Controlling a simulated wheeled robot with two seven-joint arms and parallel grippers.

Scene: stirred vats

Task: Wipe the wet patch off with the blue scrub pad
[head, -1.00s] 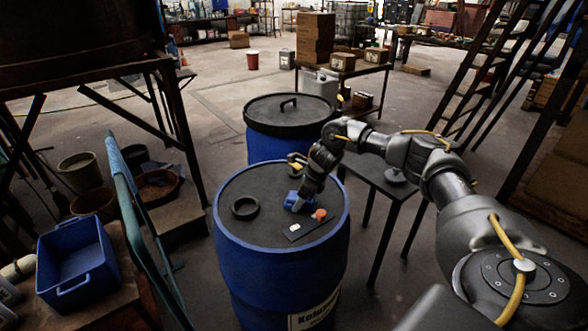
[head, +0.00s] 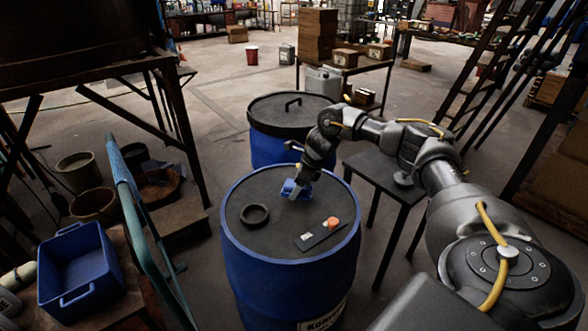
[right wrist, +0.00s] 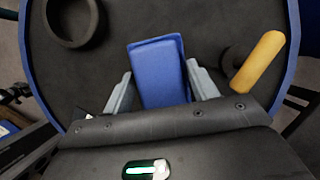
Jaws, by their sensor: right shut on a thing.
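The blue scrub pad (head: 296,189) is in my right gripper (head: 299,192), over the dark top of the front blue drum (head: 345,225). In the right wrist view the pad (right wrist: 158,70) sticks out between the two grey fingers of the right gripper (right wrist: 160,85), which are closed on its sides. I cannot tell whether the pad touches the drum top. I cannot make out a wet patch on the drum top; the gripper and pad hide part of it. My left gripper is not in view.
A yellow-handled thing (right wrist: 258,62) stands near the pad. A second lidded drum (head: 285,150) is behind. A blue crate (head: 78,262) is at left.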

